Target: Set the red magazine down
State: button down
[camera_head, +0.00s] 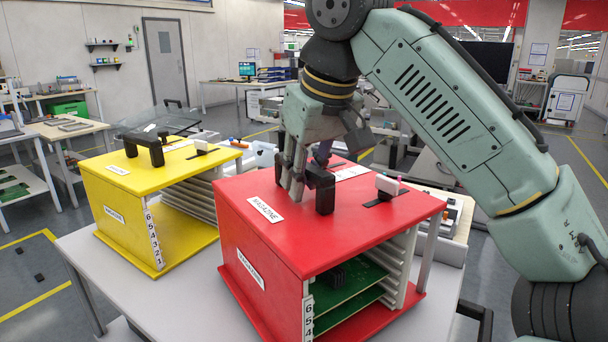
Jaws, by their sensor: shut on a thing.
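The red magazine (240,228) is a box with a "MAGAZINE" label on top, an open side with shelves, and green boards (352,282) inside. It is at the centre right, over the grey table. My gripper (308,190) points down at its top and is shut on the black handle (322,190) there. The gripper partly hides the handle. The magazine looks level. Its lower edge runs out of the picture, so I cannot tell whether it touches the table.
A yellow magazine (135,182) stands on the grey table (95,245) to the left, with a narrow gap to the red one. Bare tabletop shows at the front left and right of the red magazine. Other workbenches (62,128) stand behind at the left.

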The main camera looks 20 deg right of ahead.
jog(key=shift+f+b, duration=0.3)
jog(key=shift+f, duration=0.3)
jog(key=c, duration=1.4)
grip_release()
jog(key=shift+f, duration=0.1)
jog(key=shift+c, duration=0.2)
